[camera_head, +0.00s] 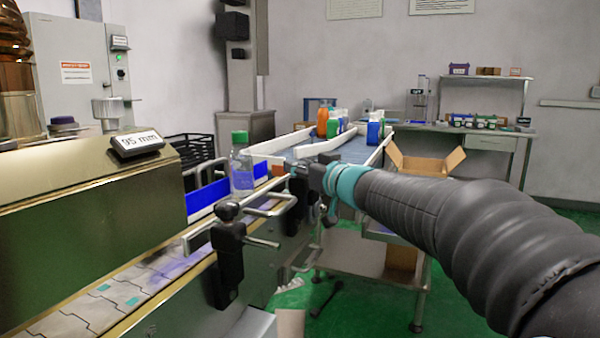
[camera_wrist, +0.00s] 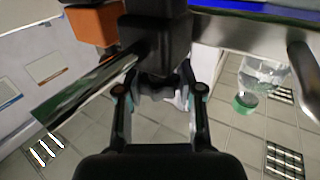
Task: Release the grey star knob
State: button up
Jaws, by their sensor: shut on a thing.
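The grey star knob (camera_wrist: 158,86) shows in the middle of the wrist view, below a black clamp block (camera_wrist: 154,38). My gripper (camera_wrist: 160,97) has one finger on each side of it and is shut on it. In the head view my gripper (camera_head: 314,179) reaches in from the right to the conveyor's near side rail. There its fingers and dark clamp parts hide the knob, and I cannot make out its star shape.
A clear bottle with a green cap (camera_head: 242,168) stands on the conveyor, left of my gripper. Another black clamp (camera_head: 228,250) with metal rods projects from the near side. Further bottles (camera_head: 374,128) stand behind. An open cardboard box (camera_head: 426,163) is beyond my arm.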

jog(key=shift+w+d+f+n+g+y+b, duration=0.1)
jog(key=shift+f+n+g+y+b, duration=0.1)
jog(key=shift+n+g+y+b, duration=0.9)
jog(key=shift+f+n+g+y+b, duration=0.2)
jog(key=shift+n+g+y+b, duration=0.25)
jog(key=shift+b, duration=1.15)
jog(key=n+g+y+b, duration=0.1)
jog(key=g, duration=0.1)
jog(key=shift+r+n+g+y, duration=0.1)
jog(key=shift+n+g+y, duration=0.15)
jog(key=shift+n+g, duration=0.1)
jog(key=n+g, duration=0.1)
jog(key=n+g+y, duration=0.1)
jog(key=g, duration=0.1)
jog(key=n+g, duration=0.1)
jog(key=g, duration=0.1)
jog(key=shift+r+y+p, duration=0.35)
jog(key=shift+y, duration=0.05)
jog(key=n+g+p, duration=0.3)
jog(key=g, duration=0.2)
jog(key=shift+n, duration=0.3)
jog(key=shift+g+p, duration=0.4)
jog(key=shift+p, duration=0.05)
jog(key=o, duration=1.2)
jog(key=shift+c, duration=0.2)
jog(key=shift+f+b, duration=0.1)
jog(key=shift+b, duration=0.2)
